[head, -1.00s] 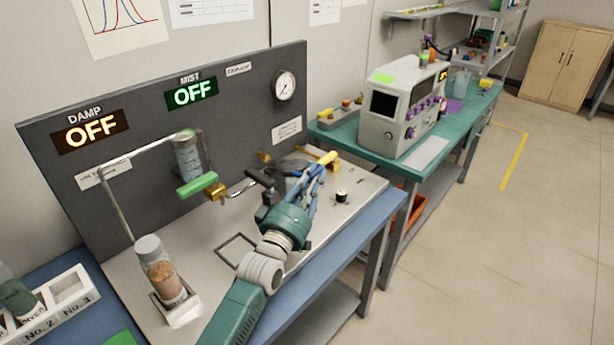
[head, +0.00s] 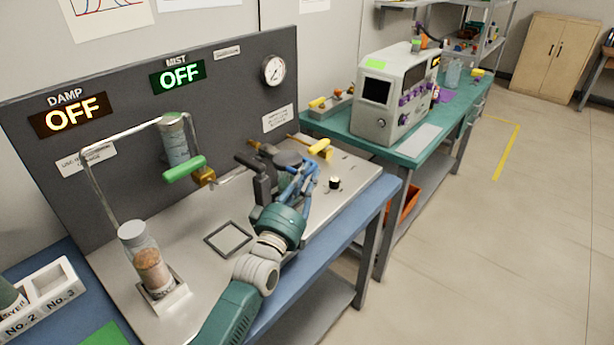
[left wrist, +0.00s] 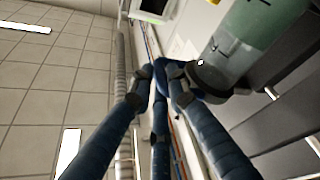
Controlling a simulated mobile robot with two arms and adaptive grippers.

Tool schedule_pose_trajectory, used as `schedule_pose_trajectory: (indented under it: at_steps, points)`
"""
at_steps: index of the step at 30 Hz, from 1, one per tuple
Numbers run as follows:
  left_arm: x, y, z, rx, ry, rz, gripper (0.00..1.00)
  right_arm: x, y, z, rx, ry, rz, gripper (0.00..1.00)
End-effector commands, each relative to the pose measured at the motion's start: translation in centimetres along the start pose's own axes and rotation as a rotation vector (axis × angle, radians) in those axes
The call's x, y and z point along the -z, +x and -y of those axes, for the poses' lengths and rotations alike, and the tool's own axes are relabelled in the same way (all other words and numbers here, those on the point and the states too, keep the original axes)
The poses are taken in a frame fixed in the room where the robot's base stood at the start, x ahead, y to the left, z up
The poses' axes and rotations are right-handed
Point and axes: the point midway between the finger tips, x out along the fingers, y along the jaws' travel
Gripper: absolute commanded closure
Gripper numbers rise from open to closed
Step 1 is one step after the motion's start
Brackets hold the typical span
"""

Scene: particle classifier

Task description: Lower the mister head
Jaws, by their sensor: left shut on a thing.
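My left gripper (head: 301,168) has blue fingers and is over the right part of the metal bench, beside a dark round piece (head: 289,158) that may be the mister head. Its fingers are drawn together at their tips in the left wrist view (left wrist: 165,72). What they hold is mostly hidden. In the left wrist view, a dark round cap (left wrist: 212,76) below a translucent green cylinder (left wrist: 265,30) is close to the fingertips. My right gripper is not in view.
A clear cylinder with a green handle (head: 184,168) hangs on a bent pipe at the panel. A jar of brown grains (head: 152,270) stands in a square holder. A black knob (head: 335,183) and a yellow handle (head: 320,147) are near my gripper.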

Motion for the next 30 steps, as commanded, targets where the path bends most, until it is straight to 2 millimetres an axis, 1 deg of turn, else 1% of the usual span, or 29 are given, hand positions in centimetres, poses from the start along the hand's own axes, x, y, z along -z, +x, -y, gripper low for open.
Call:
schedule_pose_trajectory:
  at_steps: [1, 2, 3, 5, 17, 20, 23, 26, 30]
  points:
    - [-1.0, -0.4, 1.1, 0.022, -0.003, 0.019, 1.0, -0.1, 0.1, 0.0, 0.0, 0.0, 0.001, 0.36]
    - [-1.0, -0.5, 1.1, 0.023, -0.003, 0.019, 1.0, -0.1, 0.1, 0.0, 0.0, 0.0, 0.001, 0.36]
    - [-1.0, -0.5, 1.2, 0.023, -0.003, 0.02, 0.81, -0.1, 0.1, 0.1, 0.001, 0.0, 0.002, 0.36]
    - [-1.0, -0.5, 1.2, 0.023, -0.002, 0.019, 0.69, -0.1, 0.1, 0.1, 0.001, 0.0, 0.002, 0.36]
    - [-0.6, -0.3, 0.9, 0.018, -0.001, 0.013, 0.69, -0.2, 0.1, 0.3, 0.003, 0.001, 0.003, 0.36]
    - [-0.6, -0.6, 0.9, 0.017, -0.001, 0.013, 0.69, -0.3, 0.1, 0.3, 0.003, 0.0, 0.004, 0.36]
    - [-0.6, -1.5, 0.9, 0.017, -0.001, 0.013, 0.69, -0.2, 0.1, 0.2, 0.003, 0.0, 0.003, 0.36]
    - [-0.7, -3.3, 0.9, 0.018, 0.0, 0.014, 0.69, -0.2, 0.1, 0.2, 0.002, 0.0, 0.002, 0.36]
    - [-0.7, -6.4, 0.8, 0.018, 0.0, 0.015, 0.69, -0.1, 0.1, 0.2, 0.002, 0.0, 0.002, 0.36]
